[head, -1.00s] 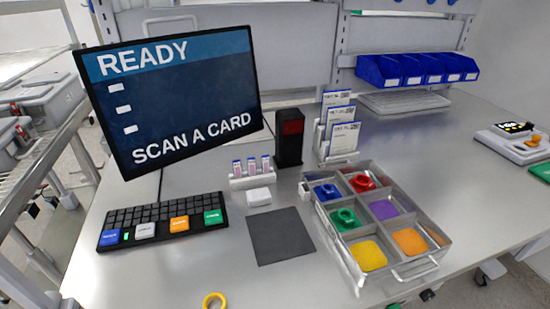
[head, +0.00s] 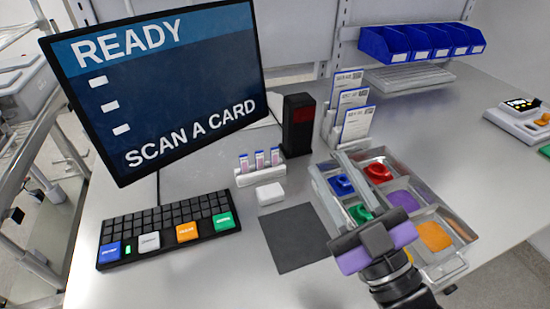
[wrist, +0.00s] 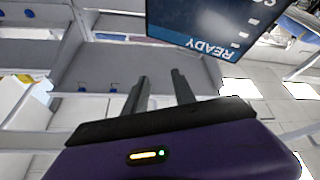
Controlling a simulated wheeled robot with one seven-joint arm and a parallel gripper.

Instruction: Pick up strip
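Three small strips (head: 260,160) with blue tops and pinkish middles stand upright side by side in a low white rack (head: 261,177), below the monitor in the head view. My gripper (head: 346,160), with a purple and dark body, is at the lower right, in front of the compartment tray. It is to the right of the rack and apart from it. In the wrist view the two fingers of my gripper (wrist: 160,76) stand apart with nothing between them. The strips do not show clearly in the wrist view.
A monitor (head: 160,85) reading "SCAN A CARD" stands behind the keyboard (head: 165,228). A white block (head: 270,194) and dark mat (head: 294,238) lie before the rack. A black post (head: 298,125), card holder (head: 329,128) and compartment tray (head: 456,266) are right of it.

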